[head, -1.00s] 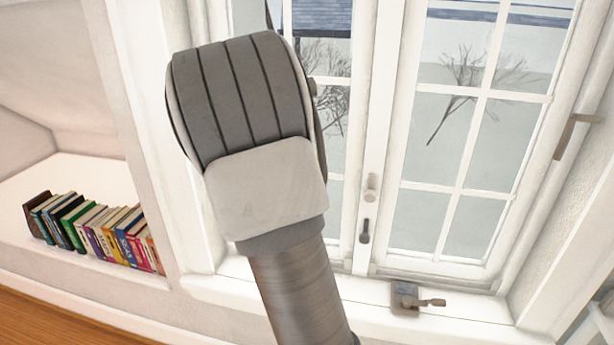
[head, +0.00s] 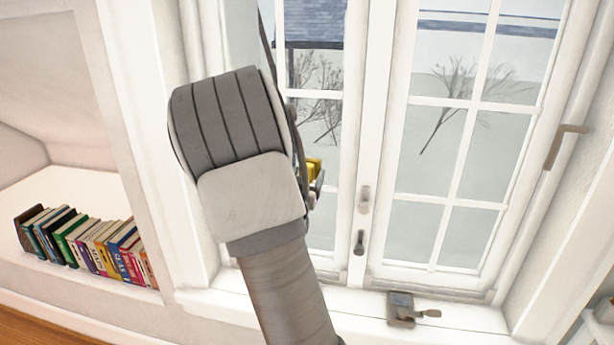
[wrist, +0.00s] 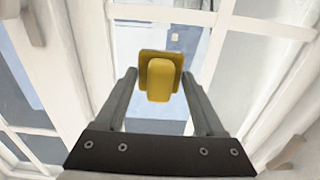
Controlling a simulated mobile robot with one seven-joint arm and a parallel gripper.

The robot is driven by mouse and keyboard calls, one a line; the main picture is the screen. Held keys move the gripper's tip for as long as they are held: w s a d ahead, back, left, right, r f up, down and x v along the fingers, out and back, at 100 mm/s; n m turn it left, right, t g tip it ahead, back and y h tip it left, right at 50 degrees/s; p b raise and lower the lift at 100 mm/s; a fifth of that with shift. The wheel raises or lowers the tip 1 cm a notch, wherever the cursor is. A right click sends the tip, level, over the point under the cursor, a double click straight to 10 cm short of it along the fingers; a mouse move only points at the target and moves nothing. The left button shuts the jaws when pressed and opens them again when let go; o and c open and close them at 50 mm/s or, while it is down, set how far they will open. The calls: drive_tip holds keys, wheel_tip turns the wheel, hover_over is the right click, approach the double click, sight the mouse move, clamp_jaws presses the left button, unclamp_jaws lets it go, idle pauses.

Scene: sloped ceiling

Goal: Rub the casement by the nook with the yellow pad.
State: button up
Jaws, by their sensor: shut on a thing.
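The yellow pad (wrist: 160,78) is held between the two fingers of my gripper (wrist: 160,86) in the wrist view. Its edge also shows in the head view (head: 314,165), just right of my arm. My gripper is shut on it. The casement by the nook (head: 326,218) is the left white-framed window, with panes and thin bars. My arm hides much of its left side in the head view. In the wrist view, glass and white bars lie beyond the pad; I cannot tell whether the pad touches them.
A nook (head: 90,185) at the left holds a row of books (head: 88,245). The right casement (head: 455,185) has a handle (head: 565,145) on its right. A metal latch (head: 402,309) sits on the sill (head: 355,312). Small knobs (head: 359,242) are on the middle post.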

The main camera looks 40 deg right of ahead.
drive_tip(key=shift+b+x, duration=0.35)
drive_tip(key=shift+x, duration=0.55)
idle(0.3)
drive_tip(key=shift+s+d+b, duration=0.5)
drive_tip(key=shift+s+d, duration=0.1)
drive_tip(key=shift+s, duration=0.2)
drive_tip(key=shift+s+d+b, duration=0.5)
drive_tip(key=shift+s+d, duration=0.1)
drive_tip(key=shift+s, duration=0.2)
drive_tip(key=shift+w+d+b, duration=0.1)
drive_tip(key=shift+b, duration=0.25)
drive_tip(key=shift+w+a+r, duration=0.1)
drive_tip(key=shift+w+a, duration=0.55)
drive_tip(key=shift+w, duration=0.2)
drive_tip(key=shift+w+a+r, duration=0.1)
drive_tip(key=shift+w+a, duration=0.55)
drive_tip(key=shift+w, duration=0.2)
